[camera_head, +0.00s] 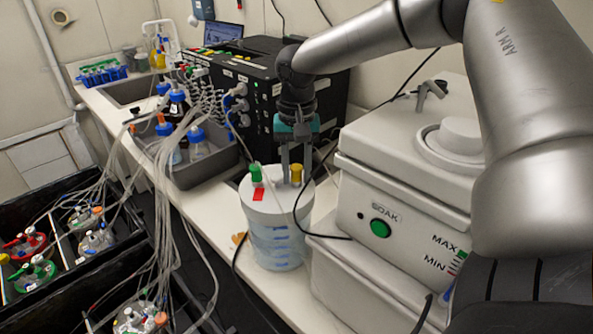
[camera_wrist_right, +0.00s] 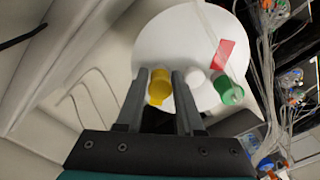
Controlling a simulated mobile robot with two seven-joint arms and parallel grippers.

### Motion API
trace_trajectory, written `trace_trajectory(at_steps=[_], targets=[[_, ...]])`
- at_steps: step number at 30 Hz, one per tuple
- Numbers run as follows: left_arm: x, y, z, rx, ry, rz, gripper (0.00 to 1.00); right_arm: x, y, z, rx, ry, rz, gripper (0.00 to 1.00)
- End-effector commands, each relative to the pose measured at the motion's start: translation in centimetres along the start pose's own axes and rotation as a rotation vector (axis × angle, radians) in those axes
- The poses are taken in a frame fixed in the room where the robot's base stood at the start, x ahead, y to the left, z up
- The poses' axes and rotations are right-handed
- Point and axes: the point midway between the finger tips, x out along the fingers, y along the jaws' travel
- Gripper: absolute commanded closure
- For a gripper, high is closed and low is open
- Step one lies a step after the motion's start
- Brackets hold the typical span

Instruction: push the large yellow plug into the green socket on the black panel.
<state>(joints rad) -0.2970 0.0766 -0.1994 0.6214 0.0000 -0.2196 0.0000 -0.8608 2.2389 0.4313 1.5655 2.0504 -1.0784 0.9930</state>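The yellow plug (camera_head: 296,173) stands on the round white lid of a tub (camera_head: 275,205). In the right wrist view the yellow plug (camera_wrist_right: 160,86) shows between the two fingertips, with a gap on each side. My right gripper (camera_head: 295,165) is open, its fingers pointing down at the lid. It also shows in the right wrist view (camera_wrist_right: 160,85). Whether the fingertips are level with the plug I cannot tell. The black panel (camera_head: 258,120) is on the box behind, with grey plugs and cables. I cannot make out which socket is green. My left gripper is not in view.
A green plug (camera_head: 256,173) and a red label (camera_head: 258,195) are on the same lid. A white SOAK machine (camera_head: 400,190) stands close on the right. A black cable runs beside the tub.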

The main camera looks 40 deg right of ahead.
Motion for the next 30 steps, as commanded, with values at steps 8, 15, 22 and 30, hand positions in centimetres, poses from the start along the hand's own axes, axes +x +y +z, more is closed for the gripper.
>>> trace_trajectory(at_steps=[8,15,22,30], targets=[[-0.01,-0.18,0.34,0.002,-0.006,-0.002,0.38,-0.01,-0.01,-0.01,0.000,0.000,0.000,0.72],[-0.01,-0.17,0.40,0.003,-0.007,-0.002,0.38,-0.03,-0.01,-0.02,0.000,0.001,0.000,0.99],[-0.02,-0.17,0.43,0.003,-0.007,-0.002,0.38,-0.06,-0.02,-0.03,0.000,0.001,0.000,1.00],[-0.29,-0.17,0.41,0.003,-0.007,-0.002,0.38,-0.36,-0.02,-0.03,0.000,0.001,-0.001,1.00]])
